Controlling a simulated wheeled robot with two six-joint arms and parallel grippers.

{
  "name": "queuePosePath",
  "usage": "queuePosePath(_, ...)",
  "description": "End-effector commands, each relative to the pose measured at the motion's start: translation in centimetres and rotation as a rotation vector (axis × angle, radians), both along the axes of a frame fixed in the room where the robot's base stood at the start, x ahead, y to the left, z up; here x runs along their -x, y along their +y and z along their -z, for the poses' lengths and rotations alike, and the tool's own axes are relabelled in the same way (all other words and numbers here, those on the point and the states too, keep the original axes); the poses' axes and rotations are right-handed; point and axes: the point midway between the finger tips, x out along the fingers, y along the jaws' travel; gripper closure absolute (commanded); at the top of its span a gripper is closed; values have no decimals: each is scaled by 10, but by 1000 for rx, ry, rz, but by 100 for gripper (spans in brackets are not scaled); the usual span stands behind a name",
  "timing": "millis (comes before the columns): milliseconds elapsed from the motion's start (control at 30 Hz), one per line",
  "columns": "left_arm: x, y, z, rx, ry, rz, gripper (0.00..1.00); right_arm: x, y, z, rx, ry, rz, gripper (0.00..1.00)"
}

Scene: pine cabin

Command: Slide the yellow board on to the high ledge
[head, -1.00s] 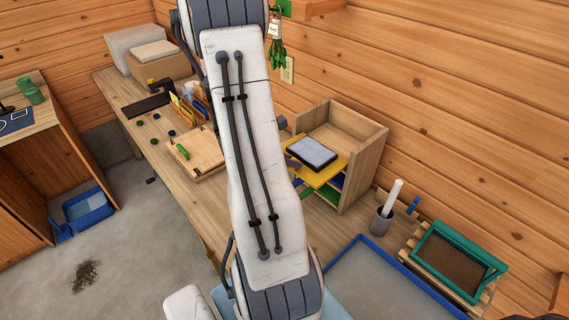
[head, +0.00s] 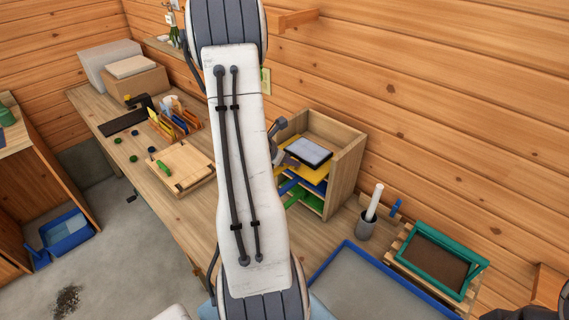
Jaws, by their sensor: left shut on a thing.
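The yellow board (head: 316,172) lies about level in the upper part of an open wooden rack (head: 349,158), its near left part sticking out of the front. A dark-framed pale panel (head: 309,151) lies flat on top of it. My left gripper (head: 285,158) is at the board's near left edge, shut on it; my white forearm hides most of the gripper. How the board's far edge sits on the high ledge inside the rack is hidden.
Blue and green boards (head: 300,198) sit lower in the rack. A grey cup with a white roll (head: 367,228) and a green-framed tray (head: 434,262) stand to the right. A wooden block (head: 180,167) lies on the bench left of my arm.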

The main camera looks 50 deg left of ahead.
Motion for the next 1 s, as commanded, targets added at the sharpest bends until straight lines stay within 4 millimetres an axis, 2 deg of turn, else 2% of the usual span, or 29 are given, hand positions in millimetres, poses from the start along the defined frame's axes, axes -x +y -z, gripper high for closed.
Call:
queuePosePath(700, -53, 6, 1, -3, -6, 2, 100, 0, 0, 5, 0, 0, 1, 50)
queuePosePath(1000, -60, 7, 8, -3, -5, 1, 100, 0, 0, 14, 0, 0, 3, 50)
